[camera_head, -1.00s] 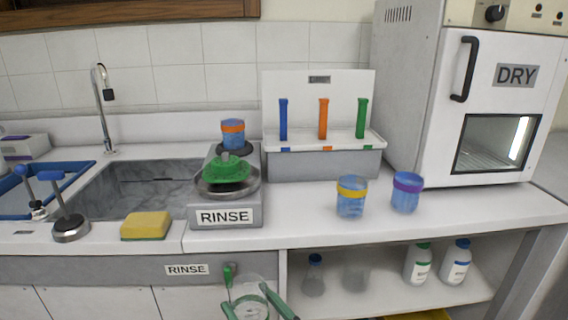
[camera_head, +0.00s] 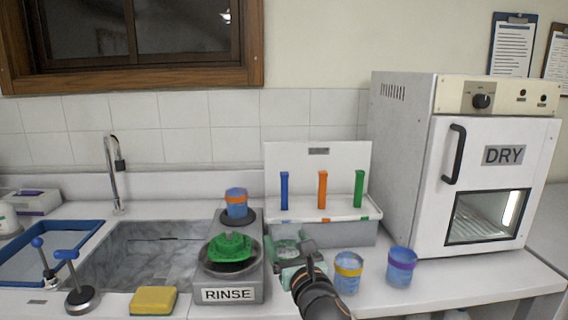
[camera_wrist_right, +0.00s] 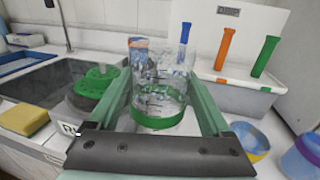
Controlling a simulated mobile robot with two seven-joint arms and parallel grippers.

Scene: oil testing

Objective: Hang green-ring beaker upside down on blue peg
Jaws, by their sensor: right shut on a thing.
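My right gripper (camera_head: 289,268) is shut on the clear green-ring beaker (camera_head: 287,247), in front of the peg rack. In the right wrist view, the beaker (camera_wrist_right: 158,92) sits between the green fingers (camera_wrist_right: 160,108), with its green ring at the lower end, as if upside down. The blue peg (camera_head: 284,190) is the leftmost of three pegs on the white rack (camera_head: 318,160). It also shows in the right wrist view (camera_wrist_right: 185,33), just beyond and right of the beaker. The beaker is apart from the peg. My left gripper is out of view.
Orange (camera_head: 322,189) and green (camera_head: 359,188) pegs stand right of the blue one. Yellow-ring (camera_head: 347,276) and purple-ring (camera_head: 400,270) beakers stand right of my gripper. The rinse station (camera_head: 229,294) with an orange-ring beaker (camera_head: 236,205) is left; the dryer (camera_head: 405,160) is right.

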